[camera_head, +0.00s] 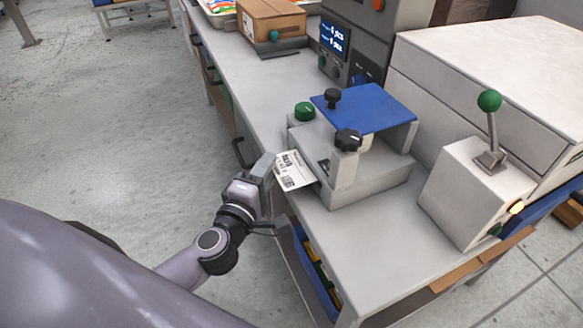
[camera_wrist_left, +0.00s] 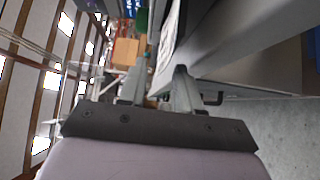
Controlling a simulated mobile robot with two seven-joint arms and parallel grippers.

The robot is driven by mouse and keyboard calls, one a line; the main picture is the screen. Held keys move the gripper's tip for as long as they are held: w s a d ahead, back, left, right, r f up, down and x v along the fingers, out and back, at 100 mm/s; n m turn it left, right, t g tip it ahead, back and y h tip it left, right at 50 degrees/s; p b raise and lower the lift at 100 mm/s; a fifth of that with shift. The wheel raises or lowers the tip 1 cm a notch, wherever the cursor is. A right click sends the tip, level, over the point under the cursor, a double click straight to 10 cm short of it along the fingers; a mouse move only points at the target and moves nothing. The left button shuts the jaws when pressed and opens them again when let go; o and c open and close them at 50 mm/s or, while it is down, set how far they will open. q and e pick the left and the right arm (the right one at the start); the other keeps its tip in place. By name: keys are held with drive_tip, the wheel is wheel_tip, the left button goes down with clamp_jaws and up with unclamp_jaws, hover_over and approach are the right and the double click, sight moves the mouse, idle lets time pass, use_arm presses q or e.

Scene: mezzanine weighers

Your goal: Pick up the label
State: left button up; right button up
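The label (camera_head: 293,170) is a white printed slip sticking out from the left side of a grey dispenser (camera_head: 365,185) with a blue top plate. My left gripper (camera_head: 279,192) is beside the label, above the bench's near edge. Its two fingers are spread apart with nothing held between them. In the left wrist view the fingers of the left gripper (camera_wrist_left: 160,82) also stand apart, and the label (camera_wrist_left: 168,38) shows steeply foreshortened beyond them. I cannot tell whether a finger touches it. My right gripper is not in view.
The bench (camera_head: 235,70) carries a cardboard box (camera_head: 270,20) at the back, a scale with a blue display (camera_head: 334,38), and a grey lever box (camera_head: 475,195) with a green knob (camera_head: 489,100) at right. A blue bin (camera_head: 316,280) is below. Open floor lies left.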

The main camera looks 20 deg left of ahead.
use_arm(q)
drive_tip(key=w, duration=0.4)
drive_tip(key=shift+a, duration=0.2)
clamp_jaws()
